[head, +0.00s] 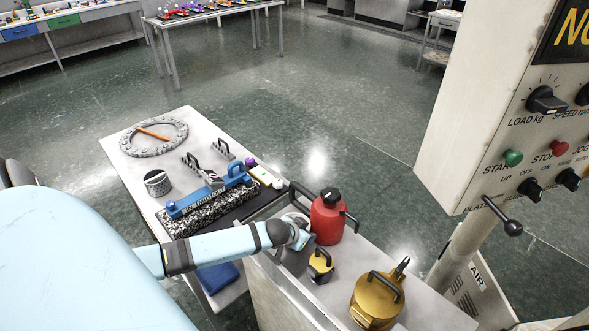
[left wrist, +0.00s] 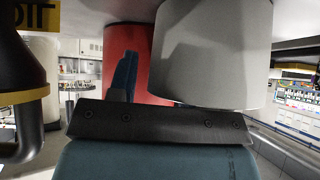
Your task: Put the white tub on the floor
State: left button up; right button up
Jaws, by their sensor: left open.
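The white tub (head: 296,217) stands on the cabinet top, mostly hidden behind my left gripper in the head view. It shows large and close as a pale grey-white cylinder in the left wrist view (left wrist: 215,55), which looks upside down. My left gripper (head: 300,238) is open, right beside the tub. One blue finger (left wrist: 126,75) shows beside the tub against the red can. The other finger is not clear, and I cannot tell whether the gripper touches the tub. My right gripper is not in view. The green floor (head: 300,110) shows beyond the furniture.
A small yellow-and-black item (head: 320,265) and a brass can (head: 377,300) stand nearer. A bench (head: 125,160) with a blue tool adjoins at left. A control panel (head: 500,120) overhangs at right. Open floor lies beyond.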

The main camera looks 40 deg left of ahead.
pick_arm(q)
grip_shut()
jog(key=shift+r, duration=0.1)
